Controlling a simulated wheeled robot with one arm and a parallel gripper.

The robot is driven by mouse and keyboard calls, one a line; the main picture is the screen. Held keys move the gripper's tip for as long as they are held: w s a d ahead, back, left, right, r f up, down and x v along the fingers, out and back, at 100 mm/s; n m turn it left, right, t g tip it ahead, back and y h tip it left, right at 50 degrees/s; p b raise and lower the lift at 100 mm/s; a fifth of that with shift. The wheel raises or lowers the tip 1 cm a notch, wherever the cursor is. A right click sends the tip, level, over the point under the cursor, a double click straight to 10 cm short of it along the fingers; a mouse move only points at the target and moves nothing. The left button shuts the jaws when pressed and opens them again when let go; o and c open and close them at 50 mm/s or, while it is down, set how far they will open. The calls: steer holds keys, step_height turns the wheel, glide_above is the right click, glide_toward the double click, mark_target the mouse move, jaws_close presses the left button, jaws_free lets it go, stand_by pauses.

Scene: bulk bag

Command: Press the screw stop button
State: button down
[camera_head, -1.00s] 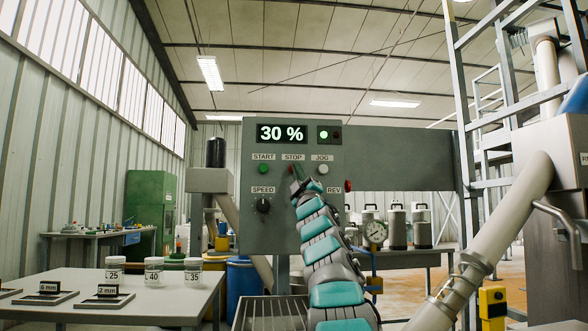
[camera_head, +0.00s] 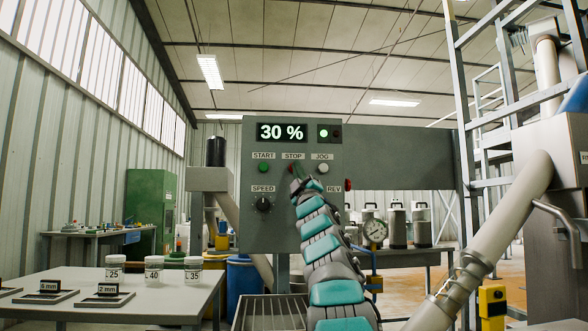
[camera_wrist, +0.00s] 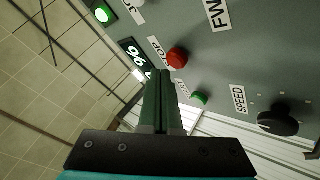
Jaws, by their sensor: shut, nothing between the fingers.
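The grey control panel (camera_head: 255,222) stands ahead, its display (camera_head: 282,132) reading 30 % and its green lamp (camera_head: 323,134) lit. The red stop button (camera_wrist: 177,57) shows clearly in the wrist view, beside the partly hidden STOP label. In the head view my gripper largely covers it, just under the STOP label (camera_head: 293,156). My gripper (camera_wrist: 160,73) is shut and empty. Its fingertips point at the panel and appear close beside the red button in the wrist view. I cannot tell whether they touch the panel.
The green start button (camera_head: 263,168) is left of my gripper, and the white jog button (camera_head: 323,169) is right. The black speed knob (camera_head: 263,204) sits below start. A red button (camera_head: 348,185) is on the panel's right side. A table (camera_head: 150,306) with jars stands left.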

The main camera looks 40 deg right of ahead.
stand_by(0.8)
steer(key=shift+w+d+p, duration=0.2)
steer(key=shift+w+p, duration=0.15)
steer(key=shift+w+d+p, duration=0.25)
steer(key=shift+w+p, duration=0.2)
stand_by(1.0)
steer(key=shift+s, duration=0.1)
steer(key=shift+s+a+b, duration=0.45)
steer(key=shift+s+b, duration=0.25)
steer(key=shift+s, duration=0.1)
steer(key=shift+s+a+b, duration=0.65)
steer(key=shift+s+b, duration=0.05)
steer(key=shift+s, duration=0.3)
steer(key=shift+s+a+b, duration=0.65)
steer(key=shift+s, duration=0.35)
